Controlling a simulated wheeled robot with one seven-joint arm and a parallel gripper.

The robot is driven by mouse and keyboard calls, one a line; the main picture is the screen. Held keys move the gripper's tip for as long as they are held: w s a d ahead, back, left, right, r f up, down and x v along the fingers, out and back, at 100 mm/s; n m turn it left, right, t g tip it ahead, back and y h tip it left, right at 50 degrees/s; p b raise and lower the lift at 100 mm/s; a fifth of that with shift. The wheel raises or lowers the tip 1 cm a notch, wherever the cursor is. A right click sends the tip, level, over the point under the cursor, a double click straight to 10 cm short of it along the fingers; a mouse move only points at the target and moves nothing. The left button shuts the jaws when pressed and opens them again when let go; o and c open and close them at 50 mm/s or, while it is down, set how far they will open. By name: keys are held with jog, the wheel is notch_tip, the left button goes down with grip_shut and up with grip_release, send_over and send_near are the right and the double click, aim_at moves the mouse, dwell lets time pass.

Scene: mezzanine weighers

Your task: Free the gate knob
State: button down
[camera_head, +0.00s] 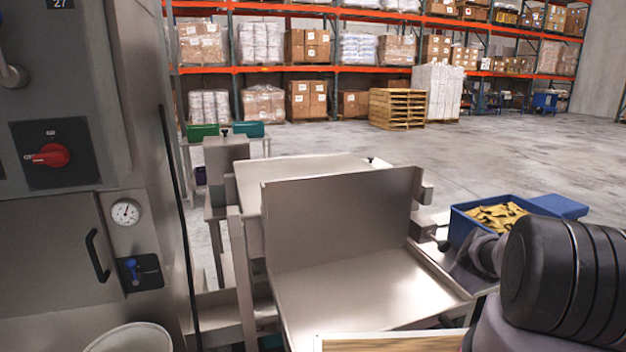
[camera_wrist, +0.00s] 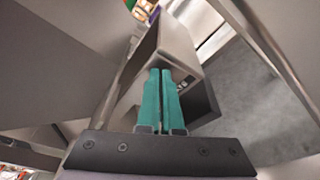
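I cannot tell for sure which part is the gate knob. A small dark knob (camera_head: 444,246) sits at the right side of the steel weigher tray (camera_head: 345,290), beside my arm. Another small black knob (camera_head: 371,160) stands on top of the far steel hopper (camera_head: 300,172), and a third (camera_head: 224,133) is on the narrow steel box to the left. My gripper (camera_wrist: 161,72) shows only in the wrist view. Its teal fingers are together with nothing visible between them, in front of a steel box-shaped part (camera_wrist: 172,50). In the head view it is hidden.
A blue bin (camera_head: 462,226) of yellowish pieces stands right of the weigher, behind my arm. A control cabinet with a red switch (camera_head: 52,155) fills the left. A white round container (camera_head: 130,338) is at bottom left. Open concrete floor (camera_head: 500,160) lies beyond.

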jog(key=shift+s+a+r, duration=0.15)
jog(key=shift+a+r, duration=0.25)
jog(key=shift+a, duration=0.1)
dwell(0.3)
jog(key=shift+r, duration=0.15)
jog(key=v, duration=0.6)
jog(key=shift+s+a, duration=0.15)
jog(key=shift+a, duration=0.05)
dwell(0.3)
